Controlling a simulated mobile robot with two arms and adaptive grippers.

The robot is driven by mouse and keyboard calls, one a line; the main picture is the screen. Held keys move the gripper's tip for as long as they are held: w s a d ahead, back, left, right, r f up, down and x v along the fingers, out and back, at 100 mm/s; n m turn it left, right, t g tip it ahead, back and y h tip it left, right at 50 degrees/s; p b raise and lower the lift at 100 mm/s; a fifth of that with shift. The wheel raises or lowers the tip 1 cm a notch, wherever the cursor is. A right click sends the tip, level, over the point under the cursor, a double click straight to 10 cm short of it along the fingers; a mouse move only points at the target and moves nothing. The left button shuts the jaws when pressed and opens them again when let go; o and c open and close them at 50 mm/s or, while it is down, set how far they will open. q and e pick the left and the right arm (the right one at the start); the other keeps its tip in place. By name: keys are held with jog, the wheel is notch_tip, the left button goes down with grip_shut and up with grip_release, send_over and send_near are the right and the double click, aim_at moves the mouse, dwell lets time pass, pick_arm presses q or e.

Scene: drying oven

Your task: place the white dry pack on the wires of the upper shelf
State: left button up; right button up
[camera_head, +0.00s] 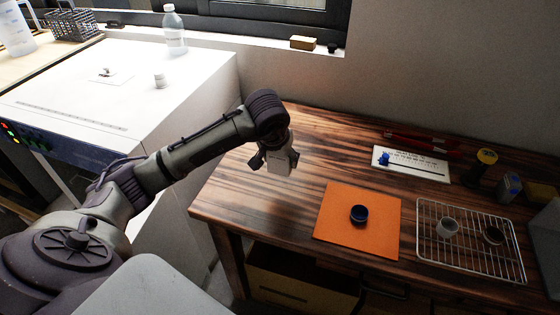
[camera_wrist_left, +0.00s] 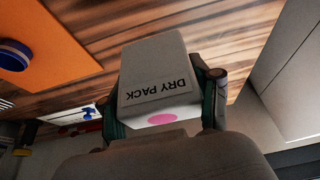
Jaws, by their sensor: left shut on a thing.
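The white dry pack (camera_wrist_left: 150,65) is a pale block in the left wrist view, with a black "DRY PACK" label and a pink spot. My left gripper (camera_wrist_left: 163,100) is shut on it, one finger on each side. In the head view the left gripper (camera_head: 278,158) holds the pack (camera_head: 280,167) above the left part of the wooden table. The drying oven (camera_head: 110,95) is the white box at the left, with a dark blue control panel. Its inside and the upper shelf's wires are hidden. My right gripper is not in view.
On the wooden table (camera_head: 270,215) lie an orange mat (camera_head: 335,235) with a dark blue round item (camera_head: 359,214), and a wire rack (camera_head: 425,213) with small cups. A bottle (camera_head: 174,32) and small white items stand on the oven top. The table's left end stands close to the oven.

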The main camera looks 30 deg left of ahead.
pick_arm(q)
jog(key=w+a+f, duration=0.2)
jog(key=w, duration=0.1)
jog(key=w+a+f, duration=0.1)
jog(key=w+f, duration=0.1)
jog(key=shift+w+a, duration=0.15)
jog(key=shift+a, duration=0.05)
jog(key=shift+f+p, duration=0.4)
jog(key=shift+f, duration=1.5)
jog(key=shift+f, duration=0.15)
jog(key=o, duration=1.2)
